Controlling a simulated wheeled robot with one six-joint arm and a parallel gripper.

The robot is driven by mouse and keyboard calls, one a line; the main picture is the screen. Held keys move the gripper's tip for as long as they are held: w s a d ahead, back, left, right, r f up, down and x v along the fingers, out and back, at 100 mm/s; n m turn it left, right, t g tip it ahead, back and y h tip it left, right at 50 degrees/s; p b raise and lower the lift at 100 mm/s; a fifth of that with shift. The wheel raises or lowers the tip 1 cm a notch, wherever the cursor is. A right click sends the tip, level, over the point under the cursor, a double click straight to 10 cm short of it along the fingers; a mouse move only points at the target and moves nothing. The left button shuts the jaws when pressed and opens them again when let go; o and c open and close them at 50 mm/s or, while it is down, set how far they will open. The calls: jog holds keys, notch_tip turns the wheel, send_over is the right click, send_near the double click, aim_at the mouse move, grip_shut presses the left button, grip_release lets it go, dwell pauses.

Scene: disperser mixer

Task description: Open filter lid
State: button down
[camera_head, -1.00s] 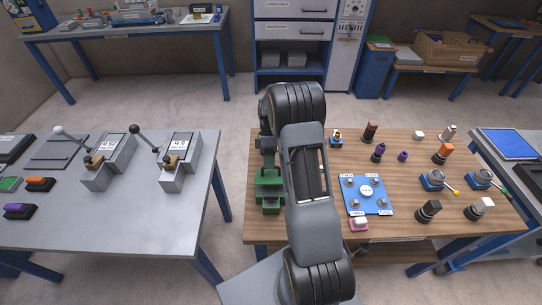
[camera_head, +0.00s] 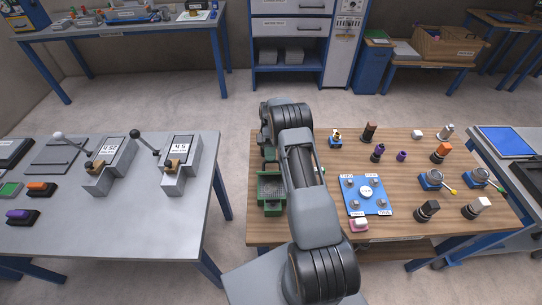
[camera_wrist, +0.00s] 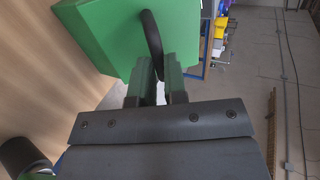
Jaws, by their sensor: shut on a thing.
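The green filter box (camera_head: 271,207) stands at the left end of the wooden table in the head view. Its top shows an open interior with a dark grid. In the wrist view a green body, apparently the lid (camera_wrist: 105,35), fills the upper left, with a dark curved handle (camera_wrist: 152,45) on it. My gripper (camera_wrist: 153,78) is shut on this handle. In the head view my arm hides the gripper and most of the lid, so the lid's exact angle cannot be told.
A blue plate (camera_head: 366,194) with several small fittings lies right of my arm on the wooden table (camera_head: 405,160). Several small bottles and parts stand farther right. A grey table (camera_head: 130,230) with two lever devices is to the left, across a gap.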

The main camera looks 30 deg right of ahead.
dwell(0.3)
jog(key=c, duration=1.2)
grip_release()
jog(key=shift+o, duration=0.2)
jog(key=s+a+r+b, duration=0.1)
jog(key=s+a+r, duration=0.1)
jog(key=s+r, duration=1.1)
jog(key=shift+s+a, duration=0.4)
